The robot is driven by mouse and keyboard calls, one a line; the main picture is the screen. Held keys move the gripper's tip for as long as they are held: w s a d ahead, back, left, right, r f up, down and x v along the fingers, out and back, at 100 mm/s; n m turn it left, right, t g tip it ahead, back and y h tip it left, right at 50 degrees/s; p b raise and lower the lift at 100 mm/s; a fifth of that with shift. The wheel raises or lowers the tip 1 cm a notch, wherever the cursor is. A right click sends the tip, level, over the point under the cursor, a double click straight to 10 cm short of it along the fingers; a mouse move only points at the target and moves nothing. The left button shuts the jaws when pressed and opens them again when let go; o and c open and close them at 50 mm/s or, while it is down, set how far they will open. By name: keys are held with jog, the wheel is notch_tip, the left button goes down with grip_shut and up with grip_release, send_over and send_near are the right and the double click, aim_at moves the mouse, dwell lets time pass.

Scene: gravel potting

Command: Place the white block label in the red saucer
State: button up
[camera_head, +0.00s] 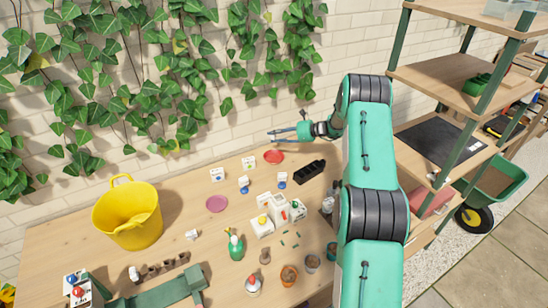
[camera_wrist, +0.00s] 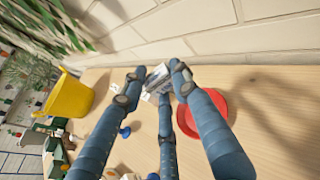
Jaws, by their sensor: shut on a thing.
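The red saucer (camera_head: 274,157) lies on the table near the wall and is empty as far as I can see. In the wrist view the saucer (camera_wrist: 207,108) sits to the right of the fingertips, partly behind a blue finger. My gripper (camera_wrist: 155,83) is shut on a small white and grey block, the white block label (camera_wrist: 154,76), held between its fingertips. In the head view my gripper (camera_head: 271,137) is raised beside the wall, just above and beyond the saucer.
White blocks with coloured marks (camera_head: 217,174) stand left of the saucer. A pink saucer (camera_head: 216,204) and a yellow bucket (camera_head: 128,216) are further left. A black tray (camera_head: 309,172) is right of the saucer. The brick wall (camera_head: 235,120) is close behind.

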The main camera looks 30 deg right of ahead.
jog(key=shift+f, duration=0.1)
jog(key=shift+f+b, duration=0.7)
jog(key=shift+f, duration=2.35)
jog(key=shift+f+b, duration=0.4)
jog(key=shift+f, duration=1.45)
jog(key=shift+f, duration=0.15)
jog(key=o, duration=0.6)
jog(key=shift+r, duration=0.2)
jog(key=p+v, duration=0.2)
jog(key=v, duration=1)
jog(key=shift+a, duration=0.1)
